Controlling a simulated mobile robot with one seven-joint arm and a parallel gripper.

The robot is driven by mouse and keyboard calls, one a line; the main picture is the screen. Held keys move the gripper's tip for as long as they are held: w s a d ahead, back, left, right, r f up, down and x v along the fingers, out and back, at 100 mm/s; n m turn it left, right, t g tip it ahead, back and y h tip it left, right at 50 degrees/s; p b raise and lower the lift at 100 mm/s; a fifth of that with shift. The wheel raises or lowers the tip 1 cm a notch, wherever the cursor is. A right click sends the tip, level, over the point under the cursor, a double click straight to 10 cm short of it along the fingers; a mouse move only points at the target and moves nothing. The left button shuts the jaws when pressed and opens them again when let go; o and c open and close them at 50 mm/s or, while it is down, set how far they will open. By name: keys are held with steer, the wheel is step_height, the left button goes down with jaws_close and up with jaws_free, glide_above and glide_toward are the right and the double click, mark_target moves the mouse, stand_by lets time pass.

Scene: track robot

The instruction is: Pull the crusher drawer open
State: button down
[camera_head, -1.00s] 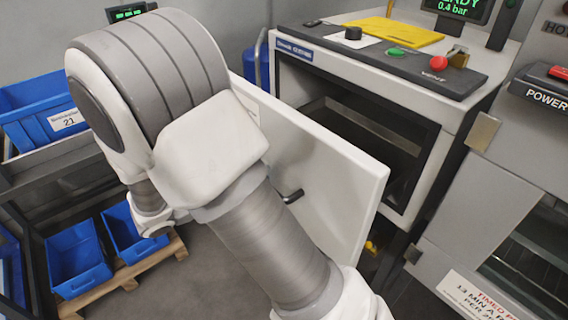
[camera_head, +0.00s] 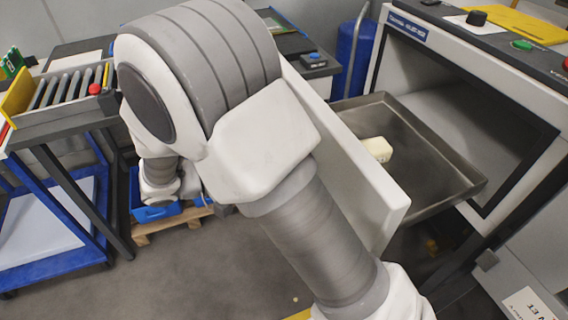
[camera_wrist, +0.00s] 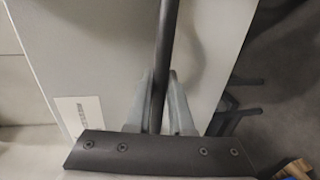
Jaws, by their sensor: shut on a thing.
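The crusher drawer stands out of the machine's dark opening in the head view, with its grey metal tray (camera_head: 430,185) exposed. Its white front panel (camera_head: 385,190) faces my arm. A pale block (camera_head: 377,149) lies in the tray near the panel. In the wrist view my gripper (camera_wrist: 165,85) has its two fingers shut around the dark bar handle (camera_wrist: 169,35), which stands in front of the pale panel (camera_wrist: 85,60). My arm hides the handle and fingertips in the head view.
The crusher housing (camera_head: 550,85) stands at the right, with a yellow item (camera_head: 525,25) on top. A roller conveyor (camera_head: 65,88) and a blue-framed cart (camera_head: 50,225) stand at the left. A blue bin (camera_head: 150,212) sits on a pallet. Grey floor is clear in front.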

steer(key=c, duration=0.8)
jaws_free()
steer(key=p+v, duration=0.3)
steer(key=v, duration=1.4)
steer(key=shift+a, duration=0.2)
